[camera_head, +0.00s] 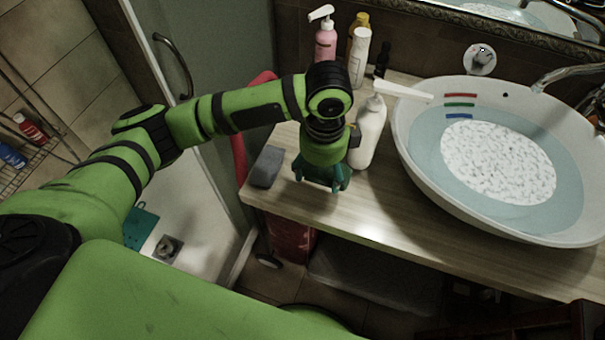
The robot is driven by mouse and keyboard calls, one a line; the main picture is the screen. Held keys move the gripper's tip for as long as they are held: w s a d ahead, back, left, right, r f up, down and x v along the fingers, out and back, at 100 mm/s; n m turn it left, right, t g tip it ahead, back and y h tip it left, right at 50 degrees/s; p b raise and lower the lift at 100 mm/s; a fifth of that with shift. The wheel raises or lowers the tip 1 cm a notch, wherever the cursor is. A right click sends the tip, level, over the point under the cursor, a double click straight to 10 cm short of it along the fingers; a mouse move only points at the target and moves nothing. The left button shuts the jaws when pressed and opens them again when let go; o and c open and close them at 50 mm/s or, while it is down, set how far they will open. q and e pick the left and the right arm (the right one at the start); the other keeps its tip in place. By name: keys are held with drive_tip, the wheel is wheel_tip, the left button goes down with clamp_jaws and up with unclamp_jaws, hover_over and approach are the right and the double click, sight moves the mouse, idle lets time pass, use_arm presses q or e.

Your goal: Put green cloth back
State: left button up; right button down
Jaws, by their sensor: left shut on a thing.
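My left arm reaches in from the left, and its left gripper (322,180) points down over the wooden counter near its front left corner. The gripper is shut on a dark green-teal cloth (312,172), bunched at the fingertips at or just above the counter top. The fingers and wrist hide part of the cloth, and I cannot tell whether it touches the counter. My right gripper is not in view.
A grey sponge-like block (266,166) lies left of the gripper. A white pump bottle (369,135) stands close on its right, beside the water-filled basin (430,183). A pink bottle (326,45) stands behind. A teal piece (140,228) lies in the shower.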

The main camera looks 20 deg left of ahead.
sight(304, 164)
use_arm(q)
drive_tip(key=a, duration=0.1)
drive_tip(key=a+f, duration=0.2)
drive_tip(key=shift+w+a+f+p, duration=0.1)
drive_tip(key=shift+w+a+p, duration=0.2)
drive_tip(key=shift+a, duration=0.1)
wheel_tip(304, 164, down, 4)
drive_tip(key=shift+a+r+p, duration=0.1)
drive_tip(key=shift+p, duration=0.4)
drive_tip(key=shift+f, duration=0.25)
drive_tip(key=shift+f, duration=0.15)
drive_tip(key=o, duration=1)
wheel_tip(304, 164, up, 12)
drive_tip(key=shift+r+b, duration=0.2)
drive_tip(key=shift+b, duration=0.8)
